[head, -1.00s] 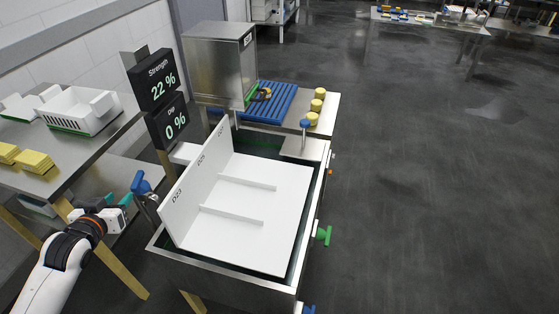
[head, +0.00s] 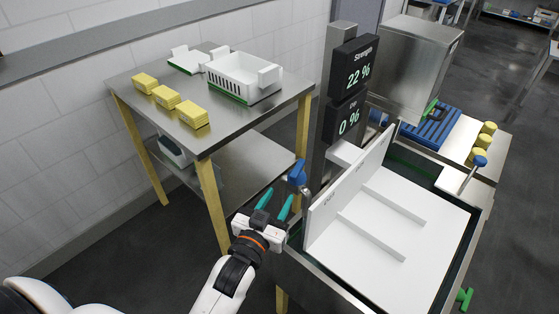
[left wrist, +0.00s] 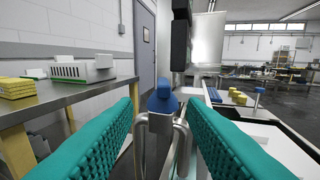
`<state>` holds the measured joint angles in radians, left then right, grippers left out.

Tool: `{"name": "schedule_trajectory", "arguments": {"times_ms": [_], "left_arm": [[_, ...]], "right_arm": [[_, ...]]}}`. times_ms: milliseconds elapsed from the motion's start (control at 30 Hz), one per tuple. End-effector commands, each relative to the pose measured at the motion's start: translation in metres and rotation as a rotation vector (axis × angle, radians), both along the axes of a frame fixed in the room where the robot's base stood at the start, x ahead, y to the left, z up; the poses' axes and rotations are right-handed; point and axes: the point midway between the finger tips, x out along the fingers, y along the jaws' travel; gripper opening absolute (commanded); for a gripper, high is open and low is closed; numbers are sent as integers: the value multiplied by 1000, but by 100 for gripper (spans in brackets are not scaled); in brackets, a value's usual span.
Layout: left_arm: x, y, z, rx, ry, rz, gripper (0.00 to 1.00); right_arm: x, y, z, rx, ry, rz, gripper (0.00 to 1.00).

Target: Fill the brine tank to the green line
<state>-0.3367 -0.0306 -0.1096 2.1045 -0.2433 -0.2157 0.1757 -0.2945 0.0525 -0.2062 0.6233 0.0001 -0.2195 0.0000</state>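The brine tank (head: 457,262) is a steel basin with a white panel and white ribbed board covering much of its opening. Its inside walls look dark green; I cannot make out a separate green line or the liquid level. A blue-handled tap (head: 298,176) stands at the tank's left side; in the left wrist view the blue handle (left wrist: 163,101) sits above bent metal pipe. My left gripper (head: 277,202) has teal fingers, spread and empty, just short of the tap. In the left wrist view the tap lies ahead between the fingers. My right gripper is not in view.
Displays on a post read Strength 22 % (head: 359,73) and Dip 0 % (head: 348,119). A steel table (head: 250,122) at left holds yellow blocks (head: 166,97) and a white crate (head: 245,75). A steel box (head: 414,62), blue rack (head: 432,126) and green valve (head: 465,298) are right.

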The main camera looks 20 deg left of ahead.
Motion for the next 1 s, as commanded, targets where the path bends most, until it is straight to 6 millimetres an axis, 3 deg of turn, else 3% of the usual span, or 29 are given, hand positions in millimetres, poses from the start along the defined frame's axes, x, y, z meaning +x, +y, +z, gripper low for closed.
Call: {"name": "schedule_trajectory", "arguments": {"times_ms": [167, 433, 700, 1000], "left_arm": [[5, -3, 3, 3, -15, 11, 38], [56, -4, 4, 4, -14, 10, 38], [101, -6, 2, 3, -12, 9, 38], [117, -6, 1, 2, -10, 9, 38]], "right_arm": [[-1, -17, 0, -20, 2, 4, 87], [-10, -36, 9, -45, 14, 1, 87], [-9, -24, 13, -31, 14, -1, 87], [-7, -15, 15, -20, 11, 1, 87]]}}
